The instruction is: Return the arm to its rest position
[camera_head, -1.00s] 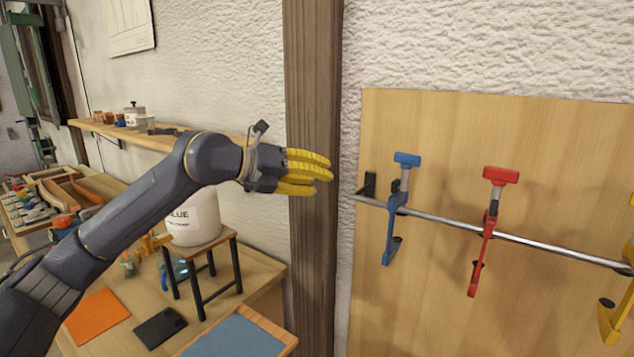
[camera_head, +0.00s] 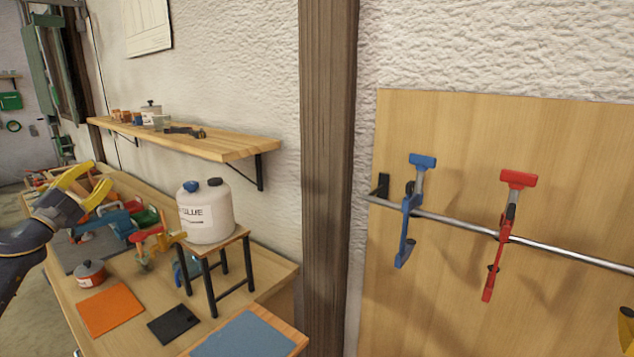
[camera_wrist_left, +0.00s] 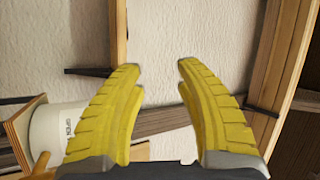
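My left gripper (camera_head: 98,176) is at the left edge of the head view, above the workbench, with its yellow fingers pointing up and right. In the left wrist view the two yellow fingers (camera_wrist_left: 160,82) stand apart with nothing between them. The pale wall shows behind the gap. My left forearm is mostly cut off by the left edge of the head view.
A white glue container (camera_head: 207,220) stands on a small stool (camera_head: 216,268) on the workbench (camera_head: 140,283). A wooden shelf (camera_head: 200,142) juts from the wall. Blue (camera_head: 408,225) and red (camera_head: 505,230) clamps hang on a rail.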

